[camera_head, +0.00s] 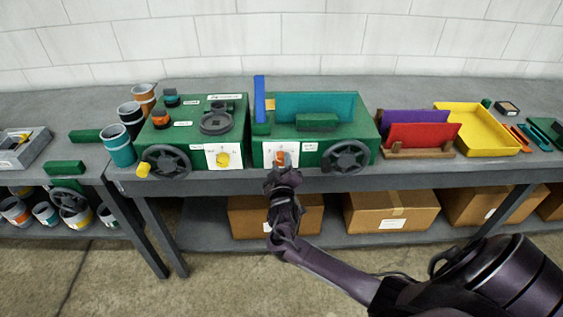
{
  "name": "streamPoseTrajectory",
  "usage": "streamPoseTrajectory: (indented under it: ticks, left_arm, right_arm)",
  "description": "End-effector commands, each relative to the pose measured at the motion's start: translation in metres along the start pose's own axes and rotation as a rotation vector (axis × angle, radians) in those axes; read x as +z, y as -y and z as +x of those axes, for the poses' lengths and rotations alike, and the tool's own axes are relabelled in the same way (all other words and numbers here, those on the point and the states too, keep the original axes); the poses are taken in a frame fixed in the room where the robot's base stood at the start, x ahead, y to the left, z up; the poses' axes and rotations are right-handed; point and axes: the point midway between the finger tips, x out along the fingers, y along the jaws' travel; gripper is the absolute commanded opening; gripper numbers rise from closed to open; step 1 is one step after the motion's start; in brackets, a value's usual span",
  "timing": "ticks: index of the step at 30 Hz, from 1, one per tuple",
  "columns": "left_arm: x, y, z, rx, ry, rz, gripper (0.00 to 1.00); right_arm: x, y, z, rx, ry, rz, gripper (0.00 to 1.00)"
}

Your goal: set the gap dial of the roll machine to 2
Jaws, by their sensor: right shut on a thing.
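Two green machines stand side by side on the grey bench. The right green machine (368,140) has a teal sheet, a blue upright and a black handwheel, with an orange dial (281,157) on a white plate at its front. My right gripper (280,172) reaches up from below and is shut on the orange dial, hiding its lower part. The left green machine (193,146) has a yellow dial (222,160) on its own white plate. Labels are too small to read, so I cannot tell the dial setting. My left gripper is not in view.
Handwheels (346,157) jut from the machine fronts beside the dials. Cups (120,146) stand at the left, upright purple and red sheets (423,136) and a yellow tray (482,128) at the right. Cardboard boxes (391,211) fill the lower shelf.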

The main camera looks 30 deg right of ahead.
Motion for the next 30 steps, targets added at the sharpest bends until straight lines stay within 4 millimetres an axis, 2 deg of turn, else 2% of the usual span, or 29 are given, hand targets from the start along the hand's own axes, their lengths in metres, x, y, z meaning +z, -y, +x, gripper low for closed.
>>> streamPoseTrajectory:
  ticks: [10, 25, 26, 30]
  left_arm:
    - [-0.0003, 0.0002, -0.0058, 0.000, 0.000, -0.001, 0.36]
    - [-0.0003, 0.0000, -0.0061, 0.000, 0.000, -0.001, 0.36]
    - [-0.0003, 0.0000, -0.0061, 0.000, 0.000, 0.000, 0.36]
    - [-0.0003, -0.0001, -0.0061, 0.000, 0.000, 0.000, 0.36]
  right_arm:
    - [-0.0005, -0.0002, 0.0001, 0.000, -0.003, -0.123, 0.13]
    - [-0.0001, 0.0001, 0.0001, 0.000, -0.003, -0.141, 0.13]
    - [-0.0001, 0.0001, 0.0001, 0.000, -0.003, -0.141, 0.38]
    - [-0.0001, 0.0001, 0.0001, 0.000, -0.003, -0.140, 0.56]
